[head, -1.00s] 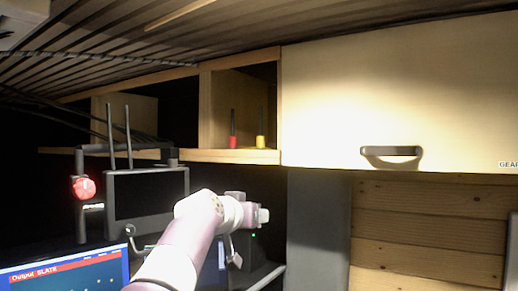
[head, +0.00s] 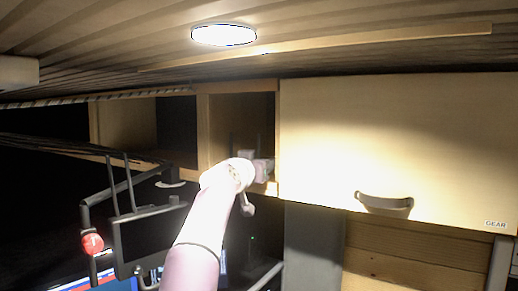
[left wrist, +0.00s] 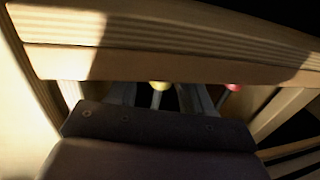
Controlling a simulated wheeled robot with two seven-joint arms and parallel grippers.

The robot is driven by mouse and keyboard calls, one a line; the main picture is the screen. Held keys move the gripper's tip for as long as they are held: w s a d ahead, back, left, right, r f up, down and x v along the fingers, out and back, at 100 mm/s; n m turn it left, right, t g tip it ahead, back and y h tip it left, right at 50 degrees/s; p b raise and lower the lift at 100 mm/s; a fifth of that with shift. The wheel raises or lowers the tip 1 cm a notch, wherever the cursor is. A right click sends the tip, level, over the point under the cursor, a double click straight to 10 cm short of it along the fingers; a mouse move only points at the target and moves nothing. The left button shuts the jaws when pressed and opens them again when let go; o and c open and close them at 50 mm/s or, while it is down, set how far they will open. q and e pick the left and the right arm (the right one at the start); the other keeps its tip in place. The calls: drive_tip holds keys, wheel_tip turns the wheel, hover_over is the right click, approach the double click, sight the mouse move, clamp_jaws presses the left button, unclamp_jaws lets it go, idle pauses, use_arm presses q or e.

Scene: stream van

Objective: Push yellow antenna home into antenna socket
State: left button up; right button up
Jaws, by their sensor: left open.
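The yellow antenna shows in the left wrist view as a yellow end (left wrist: 160,85) with a grey rod, between the spread fingers of my left gripper (left wrist: 158,98). The fingers stand apart on both sides of the rod; I cannot tell whether they touch it. A red-ended antenna (left wrist: 233,87) is just to the right, outside the fingers. In the head view my left gripper (head: 265,170) is at the open shelf compartment (head: 240,112) and hides the yellow antenna. I cannot make out the antenna socket. My right gripper is not in view.
A closed cabinet door (head: 390,140) with a dark handle (head: 385,204) is right of the compartment. A wooden shelf edge (left wrist: 160,67) lies close to the gripper. A monitor (head: 150,235) with two black rods and a red knob (head: 92,243) stands lower left.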

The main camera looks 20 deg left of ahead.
use_arm(q)
drive_tip(key=shift+w+a+f, duration=0.1)
drive_tip(key=shift+w+f, duration=0.1)
drive_tip(key=shift+w, duration=0.05)
drive_tip(key=shift+s+r, duration=0.15)
drive_tip(key=shift+s, duration=0.1)
clamp_jaws()
drive_tip(key=shift+w, duration=0.1)
